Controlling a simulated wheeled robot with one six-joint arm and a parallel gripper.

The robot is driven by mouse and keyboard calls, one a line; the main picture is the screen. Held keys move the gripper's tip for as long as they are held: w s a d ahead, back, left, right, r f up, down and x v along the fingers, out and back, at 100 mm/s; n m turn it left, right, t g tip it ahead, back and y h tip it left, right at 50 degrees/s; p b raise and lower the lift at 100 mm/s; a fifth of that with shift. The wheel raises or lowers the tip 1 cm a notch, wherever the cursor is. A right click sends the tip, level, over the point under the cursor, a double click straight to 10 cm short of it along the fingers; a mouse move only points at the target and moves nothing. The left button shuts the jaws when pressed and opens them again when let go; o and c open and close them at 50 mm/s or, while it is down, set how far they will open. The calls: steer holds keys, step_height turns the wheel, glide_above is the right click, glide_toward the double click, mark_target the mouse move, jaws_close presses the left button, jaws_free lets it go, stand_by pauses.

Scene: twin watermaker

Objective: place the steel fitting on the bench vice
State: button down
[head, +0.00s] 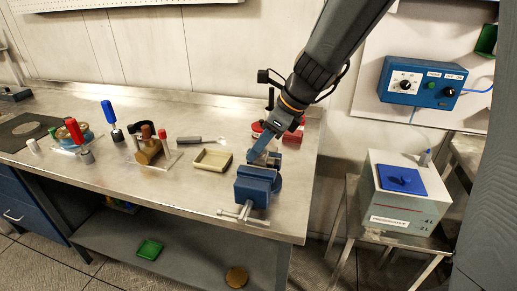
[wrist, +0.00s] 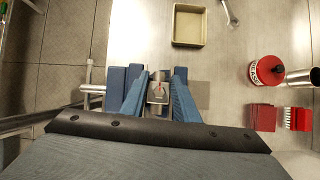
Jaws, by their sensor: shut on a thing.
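The blue bench vice (head: 256,187) with its steel handle stands at the front edge of the steel workbench. My gripper (head: 262,157) points down just above and behind the vice in the head view. In the wrist view my gripper (wrist: 157,92) has its blue fingers shut on the steel fitting (wrist: 157,91), a small grey piece with a reddish mark on top. The blue vice (wrist: 116,82) shows beneath and beside the fingers there. I cannot tell whether the fitting touches the vice. In the head view the fitting is hidden by the fingers.
A beige tray (head: 212,160) lies left of the vice, with a wrench (wrist: 229,12) near it. A red round tin (wrist: 267,70), red blocks (wrist: 262,117) and a steel cylinder (wrist: 299,77) stand close by. A grey box with a blue top (head: 404,181) stands right of the bench.

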steer(key=shift+f, duration=0.35)
steer(key=shift+f, duration=0.1)
steer(key=c, duration=1.4)
jaws_free()
steer(key=shift+o, duration=0.2)
steer(key=shift+d+r, duration=0.25)
steer(key=shift+r, duration=0.2)
steer(key=b+v, duration=0.1)
steer(key=v, duration=0.9)
steer(key=s+d+f+n+h, duration=0.2)
steer(key=s+d+f+n, duration=0.1)
steer(key=n, duration=0.4)
steer(key=s+d+f+n+h, duration=0.1)
steer(key=s+d+f+n, duration=0.2)
steer(key=s+f+n, duration=0.3)
steer(key=s+d+f+n+g+h, duration=0.1)
steer(key=s+d+f+n+h, duration=0.1)
steer(key=f+n, duration=0.6)
steer(key=shift+s+d+n+h, duration=0.3)
steer(key=shift+s+d+n, duration=0.6)
steer(key=shift+s, duration=0.3)
